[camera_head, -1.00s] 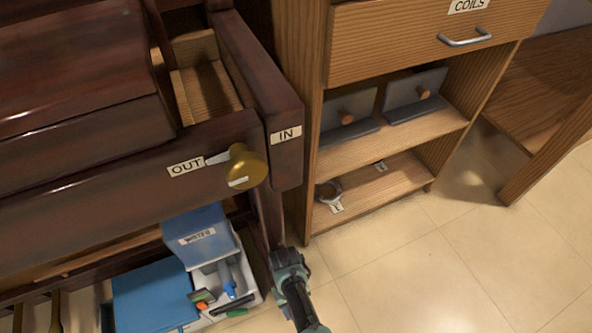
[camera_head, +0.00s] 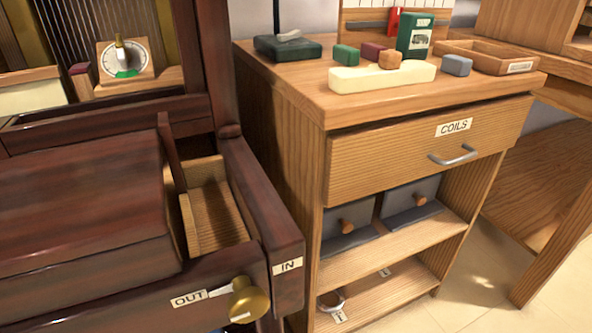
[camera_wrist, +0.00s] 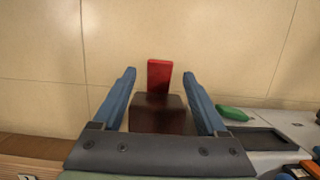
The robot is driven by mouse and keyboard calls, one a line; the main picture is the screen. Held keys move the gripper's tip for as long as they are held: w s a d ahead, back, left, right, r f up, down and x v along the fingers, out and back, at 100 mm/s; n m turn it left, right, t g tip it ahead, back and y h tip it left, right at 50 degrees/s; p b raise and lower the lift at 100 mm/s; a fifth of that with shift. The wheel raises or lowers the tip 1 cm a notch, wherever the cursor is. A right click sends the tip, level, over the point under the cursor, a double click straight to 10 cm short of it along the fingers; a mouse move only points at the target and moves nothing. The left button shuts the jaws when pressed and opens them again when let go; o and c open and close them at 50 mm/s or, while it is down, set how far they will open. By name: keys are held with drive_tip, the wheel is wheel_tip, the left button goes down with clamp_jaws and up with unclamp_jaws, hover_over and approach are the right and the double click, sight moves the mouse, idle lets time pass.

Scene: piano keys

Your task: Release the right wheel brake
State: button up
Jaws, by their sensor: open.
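In the wrist view my gripper (camera_wrist: 159,74) is open, its two blue fingers spread apart with nothing held. A small red tab (camera_wrist: 159,76) stands between and just beyond the fingertips. It sticks out from the far end of a dark brown block (camera_wrist: 157,113), which lies between the fingers. The red tab looks like a brake lever, but no wheel shows and I cannot tell whether it is set. Contact between the fingers and the block cannot be judged. Neither the gripper nor the red tab is in the head view.
In the head view the dark piano case (camera_head: 80,200) fills the left, with a brass knob (camera_head: 249,300) between OUT and IN labels. A wooden cabinet (camera_head: 290,150) with a COILS drawer stands right.

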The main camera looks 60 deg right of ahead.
drive_tip(key=s+a+p+v, duration=0.1)
drive_tip(key=p+v, duration=0.5)
drive_tip(key=v, duration=0.2)
drive_tip(key=shift+s+r, duration=0.25)
drive_tip(key=shift+r, duration=0.1)
